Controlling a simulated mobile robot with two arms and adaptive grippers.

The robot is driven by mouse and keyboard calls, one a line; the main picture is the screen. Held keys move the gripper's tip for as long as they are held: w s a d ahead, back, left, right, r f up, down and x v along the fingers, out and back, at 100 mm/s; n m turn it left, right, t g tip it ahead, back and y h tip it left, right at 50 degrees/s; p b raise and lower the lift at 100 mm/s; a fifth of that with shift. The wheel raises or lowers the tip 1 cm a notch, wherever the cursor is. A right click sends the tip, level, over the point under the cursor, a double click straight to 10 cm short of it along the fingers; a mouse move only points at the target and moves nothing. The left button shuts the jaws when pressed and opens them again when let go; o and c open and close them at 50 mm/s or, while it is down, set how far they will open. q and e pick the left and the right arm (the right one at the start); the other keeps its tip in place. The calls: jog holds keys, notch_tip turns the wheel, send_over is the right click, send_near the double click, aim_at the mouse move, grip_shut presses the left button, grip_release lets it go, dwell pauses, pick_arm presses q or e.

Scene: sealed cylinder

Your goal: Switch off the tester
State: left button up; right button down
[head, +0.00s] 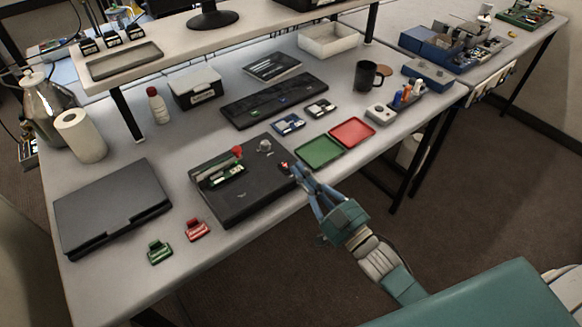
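The tester (240,203) looks to be the flat black box near the front edge of the table, with a green board (222,176) set in its top left part. A red knob (237,152) and a grey metal part (265,147) sit toward its back. A small lit red switch (284,165) is near its right edge. My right gripper (298,170) comes in from the lower right. Its blue fingers converge and look shut, with the tips just beside the red switch; I cannot tell whether they touch it. My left gripper is out of view.
A green tray (318,152) and a red tray (352,132) lie just right of the tester. A closed black laptop-like case (112,205) lies at left. Red (197,230) and green (159,251) parts lie near the front edge. A keyboard (275,100) is behind.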

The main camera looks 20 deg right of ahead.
aim_at(291, 180)
jog(key=p+x, duration=0.1)
jog(key=x, duration=0.3)
jog(key=shift+r, duration=0.2)
jog(key=f, duration=0.3)
jog(key=shift+w+a, duration=0.1)
jog(key=shift+w, duration=0.2)
jog(key=shift+s+f+p, duration=0.15)
jog(key=shift+f+p, duration=0.15)
jog(key=shift+f, duration=0.35)
